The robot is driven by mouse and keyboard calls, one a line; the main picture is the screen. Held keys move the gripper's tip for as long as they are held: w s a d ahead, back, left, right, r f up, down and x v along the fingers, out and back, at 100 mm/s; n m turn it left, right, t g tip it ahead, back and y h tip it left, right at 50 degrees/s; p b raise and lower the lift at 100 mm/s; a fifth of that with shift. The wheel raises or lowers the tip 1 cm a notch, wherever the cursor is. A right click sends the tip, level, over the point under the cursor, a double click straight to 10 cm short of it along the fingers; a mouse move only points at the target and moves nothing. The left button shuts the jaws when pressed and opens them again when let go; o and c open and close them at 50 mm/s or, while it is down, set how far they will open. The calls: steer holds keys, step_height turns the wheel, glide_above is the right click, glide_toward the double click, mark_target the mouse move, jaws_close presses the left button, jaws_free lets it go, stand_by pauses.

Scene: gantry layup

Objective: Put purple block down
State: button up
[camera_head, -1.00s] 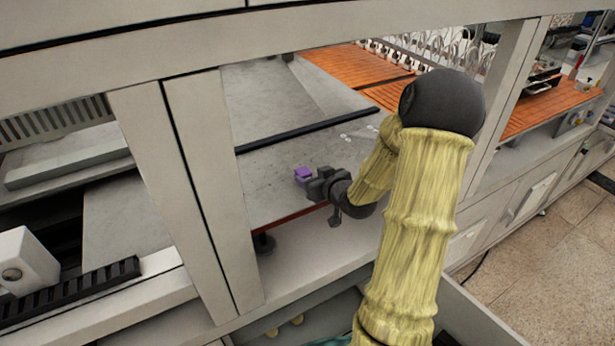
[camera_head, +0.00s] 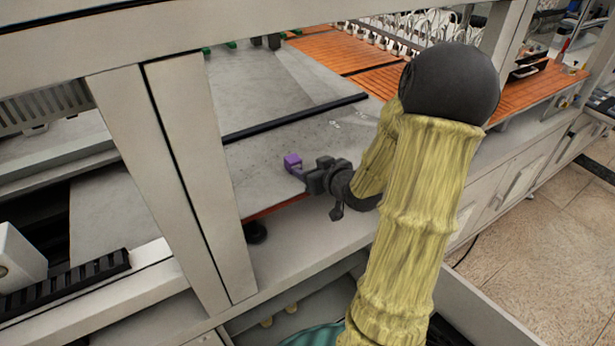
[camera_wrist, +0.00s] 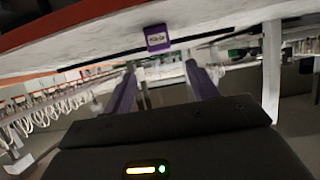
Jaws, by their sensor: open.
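A small purple block (camera_head: 292,161) sits on the grey table surface (camera_head: 262,181) near its front edge. It also shows in the wrist view (camera_wrist: 157,38), ahead of my fingers, with a small dark-marked pale label on its face. My gripper (camera_head: 299,174) reaches in low from the right, just beside the block. In the wrist view my two fingers (camera_wrist: 160,82) stand apart with nothing between them, and the block lies beyond their tips. My gripper is open and empty.
A dark bar (camera_head: 295,118) crosses the table behind the block. A pale upright post (camera_head: 200,175) of the frame stands left of it. Orange slatted panels (camera_head: 350,50) lie at the back. An open drawer (camera_head: 490,310) is below at the right.

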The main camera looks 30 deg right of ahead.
steer(key=s+a+f+g+b, duration=0.1)
steer(key=s+a+f+g, duration=0.1)
steer(key=s+a+g, duration=0.3)
steer(key=s+a+f+g, duration=0.1)
steer(key=s+a+g, duration=0.4)
steer(key=s+a, duration=0.6)
steer(key=shift+a+f+g+b, duration=0.35)
steer(key=shift+a+f+g, duration=0.05)
steer(key=shift+a, duration=0.5)
